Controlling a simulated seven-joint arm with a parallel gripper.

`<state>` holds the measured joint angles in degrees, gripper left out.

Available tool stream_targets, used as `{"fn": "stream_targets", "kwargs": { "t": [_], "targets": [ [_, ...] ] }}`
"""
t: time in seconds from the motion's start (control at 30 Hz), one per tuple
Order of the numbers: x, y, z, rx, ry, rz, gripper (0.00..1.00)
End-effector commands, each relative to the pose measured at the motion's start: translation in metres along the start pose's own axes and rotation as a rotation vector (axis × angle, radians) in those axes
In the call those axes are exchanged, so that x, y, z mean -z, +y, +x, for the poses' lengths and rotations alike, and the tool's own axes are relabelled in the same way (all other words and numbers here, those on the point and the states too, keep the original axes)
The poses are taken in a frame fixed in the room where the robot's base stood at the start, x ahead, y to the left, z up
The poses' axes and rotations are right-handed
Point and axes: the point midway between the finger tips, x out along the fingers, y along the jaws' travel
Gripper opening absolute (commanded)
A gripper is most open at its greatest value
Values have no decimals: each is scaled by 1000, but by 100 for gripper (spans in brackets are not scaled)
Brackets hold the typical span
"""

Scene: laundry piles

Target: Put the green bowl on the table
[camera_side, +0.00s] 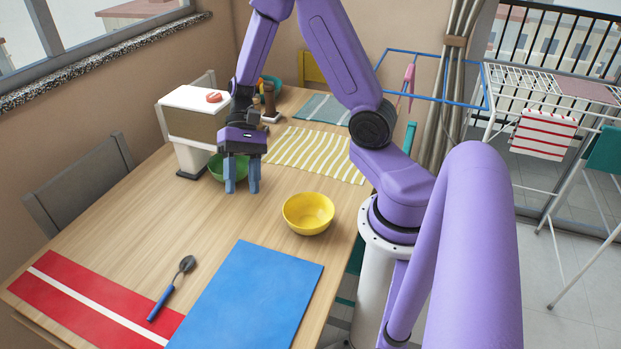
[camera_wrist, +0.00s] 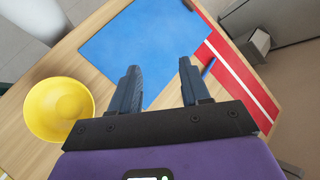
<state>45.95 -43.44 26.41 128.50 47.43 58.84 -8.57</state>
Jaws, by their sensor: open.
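The green bowl (camera_side: 215,169) is at the far left of the table (camera_side: 150,221), next to a white-and-tan box-like appliance. It is partly hidden behind my gripper in the side view, so I cannot tell exactly what it rests on. My gripper (camera_side: 242,189) points down with its blue-grey fingers apart, in front of and slightly right of the bowl in that picture. Nothing is between the fingers. In the wrist view my gripper (camera_wrist: 159,68) is also open and empty, and the green bowl does not show there.
A yellow bowl (camera_side: 308,213) stands right of my gripper. A blue cloth (camera_side: 247,296), a red-and-white cloth (camera_side: 82,300) and a spoon (camera_side: 172,288) lie at the near end. The white appliance (camera_side: 193,118) and a striped cloth (camera_side: 317,154) are farther back. Bare wood lies between.

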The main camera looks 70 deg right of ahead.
Motion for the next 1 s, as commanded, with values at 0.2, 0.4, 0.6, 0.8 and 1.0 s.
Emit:
{"fn": "stream_targets", "kwargs": {
  "t": [0.2, 0.4, 0.6, 0.8, 1.0],
  "targets": [
    [-67, 3, 18, -296, -5, -382, 46],
    [-114, 17, 23, -525, 15, -743, 46],
    [-150, 32, 21, -702, 58, -1118, 46],
    [-171, 40, 16, -802, 108, -1427, 46],
    [-180, 42, 14, -832, 135, -1564, 46]
  ]
}}
